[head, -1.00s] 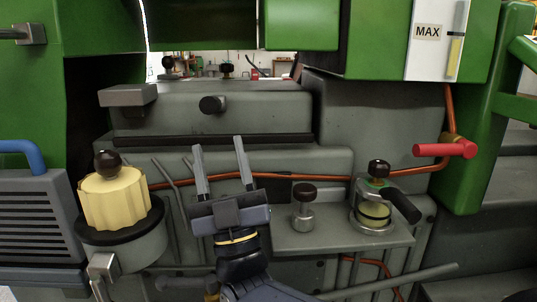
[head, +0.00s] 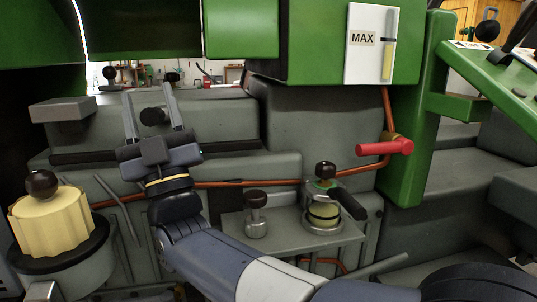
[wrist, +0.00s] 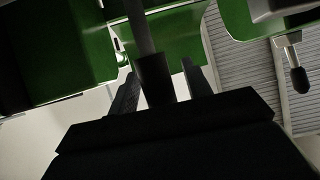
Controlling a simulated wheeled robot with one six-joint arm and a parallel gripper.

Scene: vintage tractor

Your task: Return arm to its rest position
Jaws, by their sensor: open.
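My gripper (head: 150,104) is open and empty in the head view, its two fingers pointing up in front of the grey engine block (head: 225,120). My arm reaches to it from the lower right. In the wrist view the two fingers (wrist: 160,85) stand apart with nothing held between them, and a dark post shows between them in the picture. Green tractor panels (wrist: 60,50) lie beyond the fingers.
A yellow ribbed cap (head: 52,220) with a dark knob stands at lower left. A red lever (head: 384,147) and a MAX gauge (head: 369,45) are at right.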

